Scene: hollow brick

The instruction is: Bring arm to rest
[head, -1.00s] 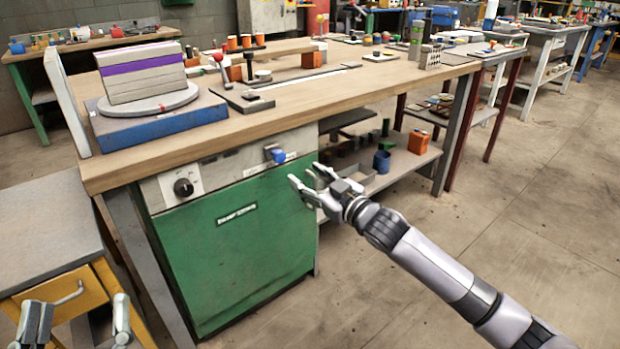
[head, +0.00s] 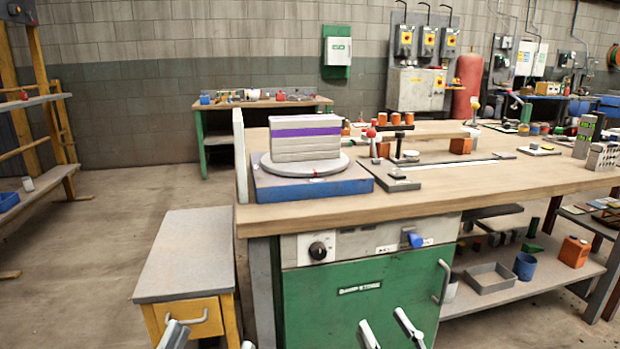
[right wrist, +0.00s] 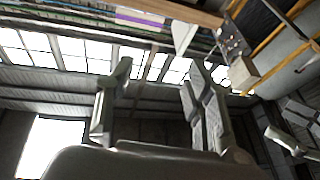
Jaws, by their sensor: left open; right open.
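My right gripper (head: 388,328) shows at the bottom edge of the head view, in front of the green cabinet door. Its two fingers are apart with nothing between them. In the right wrist view the spread fingers (right wrist: 158,85) also stand apart and empty. My left gripper (head: 209,340) is at the bottom edge, further left, with only its fingertips in view. They are apart, and no held object shows. A grey block stack with a purple band (head: 305,137) sits on a round grey turntable (head: 265,163), clear of both grippers.
The wooden workbench (head: 450,182) lies ahead, with a blue base (head: 290,190) under the turntable. Its green cabinet (head: 330,310) is close behind my right gripper. A grey-topped yellow side table (head: 185,255) stands at left. Floor is open further left.

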